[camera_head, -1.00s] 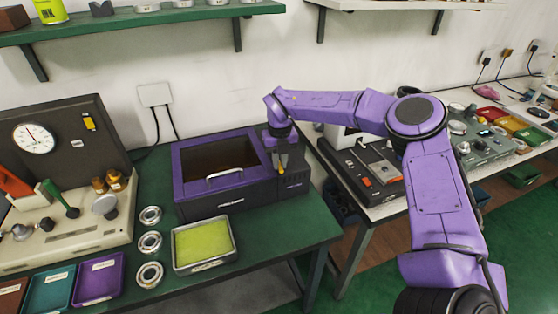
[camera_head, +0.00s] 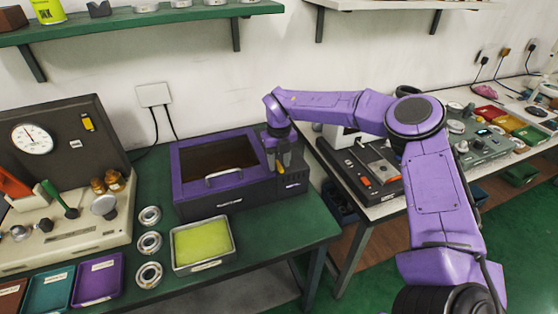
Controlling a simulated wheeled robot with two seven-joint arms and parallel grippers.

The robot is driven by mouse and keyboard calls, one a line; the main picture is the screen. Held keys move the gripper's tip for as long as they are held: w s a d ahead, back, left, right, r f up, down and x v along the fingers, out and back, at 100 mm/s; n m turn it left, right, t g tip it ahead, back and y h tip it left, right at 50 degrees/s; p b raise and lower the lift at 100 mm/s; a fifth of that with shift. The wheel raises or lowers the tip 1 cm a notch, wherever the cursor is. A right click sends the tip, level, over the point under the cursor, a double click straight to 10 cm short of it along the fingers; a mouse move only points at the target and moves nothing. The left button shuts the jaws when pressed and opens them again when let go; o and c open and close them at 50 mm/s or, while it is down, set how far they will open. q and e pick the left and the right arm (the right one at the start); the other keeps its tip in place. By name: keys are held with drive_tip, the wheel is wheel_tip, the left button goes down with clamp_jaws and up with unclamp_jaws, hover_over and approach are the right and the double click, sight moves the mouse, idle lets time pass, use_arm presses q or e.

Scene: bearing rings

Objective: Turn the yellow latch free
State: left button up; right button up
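The purple and black box (camera_head: 225,198) with a dark window and a silver handle (camera_head: 224,176) stands on the green table. A small yellow piece, apparently the latch (camera_head: 285,158), shows at the box's right end. My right gripper (camera_head: 283,160) points down right at that piece and partly hides it. The fingers are small and dark here, so I cannot tell whether they grip the latch or only stand around it. My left gripper is not in view.
A tray of yellow-green material (camera_head: 203,262) and several metal rings (camera_head: 149,243) lie in front and to the left of the box. A machine with a dial (camera_head: 95,235) stands at the left. A grey and black device (camera_head: 366,170) is on the white table.

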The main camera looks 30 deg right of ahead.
sight(279, 164)
use_arm(q)
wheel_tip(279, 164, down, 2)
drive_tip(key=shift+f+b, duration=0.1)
drive_tip(key=shift+b, duration=1)
use_arm(e)
wheel_tip(279, 164, up, 10)
drive_tip(key=shift+r, duration=0.25)
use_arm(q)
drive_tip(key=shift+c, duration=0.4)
